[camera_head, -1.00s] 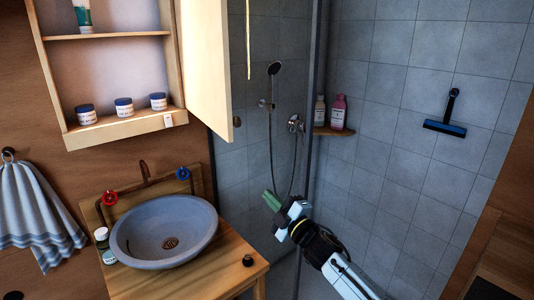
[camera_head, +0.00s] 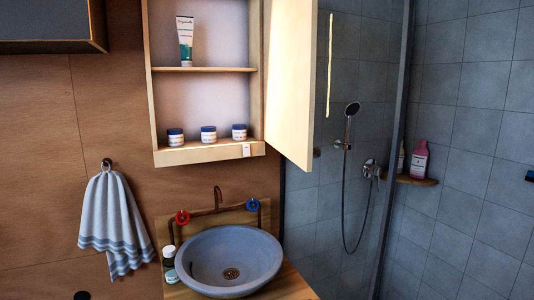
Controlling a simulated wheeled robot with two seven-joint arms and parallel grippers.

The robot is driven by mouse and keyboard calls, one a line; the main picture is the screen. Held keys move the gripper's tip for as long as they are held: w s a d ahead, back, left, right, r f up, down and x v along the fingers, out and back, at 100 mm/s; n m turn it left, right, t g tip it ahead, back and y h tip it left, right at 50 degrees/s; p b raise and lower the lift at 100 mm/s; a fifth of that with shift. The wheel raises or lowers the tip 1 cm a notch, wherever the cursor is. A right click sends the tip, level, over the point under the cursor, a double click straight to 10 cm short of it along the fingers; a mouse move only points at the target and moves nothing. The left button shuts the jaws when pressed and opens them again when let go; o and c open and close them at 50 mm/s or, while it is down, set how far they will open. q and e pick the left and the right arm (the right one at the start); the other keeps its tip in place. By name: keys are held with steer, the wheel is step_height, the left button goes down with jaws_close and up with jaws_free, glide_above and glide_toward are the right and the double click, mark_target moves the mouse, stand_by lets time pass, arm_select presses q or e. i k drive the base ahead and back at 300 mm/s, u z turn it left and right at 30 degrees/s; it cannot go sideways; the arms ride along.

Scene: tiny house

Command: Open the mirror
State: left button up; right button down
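The mirror cabinet (camera_head: 157,85) hangs on the wooden wall above the basin. Its door (camera_head: 290,85) stands swung out to the right, and the shelves inside are exposed. The mirror face of the door is turned away from me; I see its pale wooden inner side and edge. A tube (camera_head: 185,42) stands on the upper shelf, and several blue-lidded jars (camera_head: 208,134) stand on the lower one. Neither of my grippers shows in the head view now.
A grey round basin (camera_head: 205,262) sits on a wooden counter below the cabinet, with small bottles at its left. A striped towel (camera_head: 114,222) hangs at left. The shower glass and a corner shelf (camera_head: 410,180) with bottles are at right.

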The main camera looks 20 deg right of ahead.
mark_target(290, 27)
steer(key=u, duration=0.95)
steer(key=i, duration=0.8)
steer(key=z, duration=3.95)
steer(key=k, duration=0.35)
steer(key=u, duration=1.75)
